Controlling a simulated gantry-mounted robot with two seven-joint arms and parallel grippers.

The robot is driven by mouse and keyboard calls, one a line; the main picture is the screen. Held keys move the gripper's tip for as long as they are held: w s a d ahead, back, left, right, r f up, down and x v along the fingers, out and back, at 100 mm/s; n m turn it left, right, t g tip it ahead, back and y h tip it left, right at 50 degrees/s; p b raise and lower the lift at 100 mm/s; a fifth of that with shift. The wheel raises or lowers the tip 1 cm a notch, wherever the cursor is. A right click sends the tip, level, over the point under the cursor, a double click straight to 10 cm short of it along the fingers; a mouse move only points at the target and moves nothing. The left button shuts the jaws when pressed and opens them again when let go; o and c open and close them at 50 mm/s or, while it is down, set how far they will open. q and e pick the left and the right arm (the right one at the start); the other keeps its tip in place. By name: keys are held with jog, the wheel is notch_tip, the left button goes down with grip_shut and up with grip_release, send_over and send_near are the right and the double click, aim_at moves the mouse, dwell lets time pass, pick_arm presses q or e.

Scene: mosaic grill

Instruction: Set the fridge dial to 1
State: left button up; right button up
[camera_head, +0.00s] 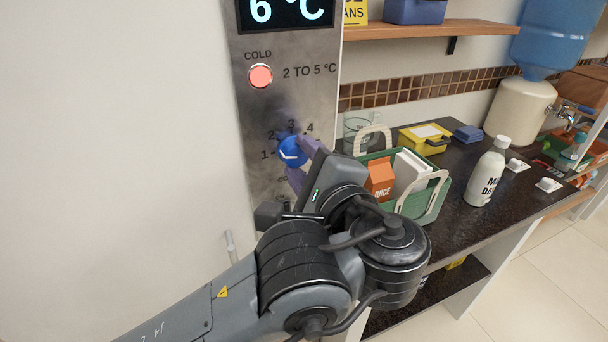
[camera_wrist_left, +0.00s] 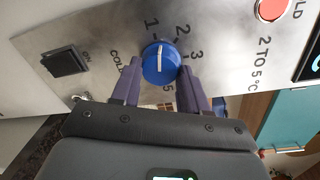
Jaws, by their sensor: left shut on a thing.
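The fridge dial is a round blue knob (camera_head: 292,151) with a white pointer line, on the steel panel (camera_head: 283,100). Numbers are printed around it, with 1 at its left and 2, 3 and 4 above in the head view. My left gripper (camera_head: 297,165) is shut on the dial. In the left wrist view the dial (camera_wrist_left: 160,62) sits between the two purple fingers of the left gripper (camera_wrist_left: 160,76). The pointer line appears to aim near the 1, on the side toward 2. My right gripper is not in view.
A lit red button (camera_head: 260,76) marked COLD sits above the dial, under a display (camera_head: 285,12) reading 6 °C. A black switch (camera_wrist_left: 65,61) shows in the left wrist view. A green crate (camera_head: 411,207) and a white bottle (camera_head: 487,174) stand on the dark counter (camera_head: 458,158) at right.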

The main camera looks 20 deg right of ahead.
pick_arm(q)
jog(key=shift+n+b, duration=0.85)
jog(key=shift+n, duration=0.25)
jog(key=o, duration=1.1)
jog(key=shift+c, duration=0.2)
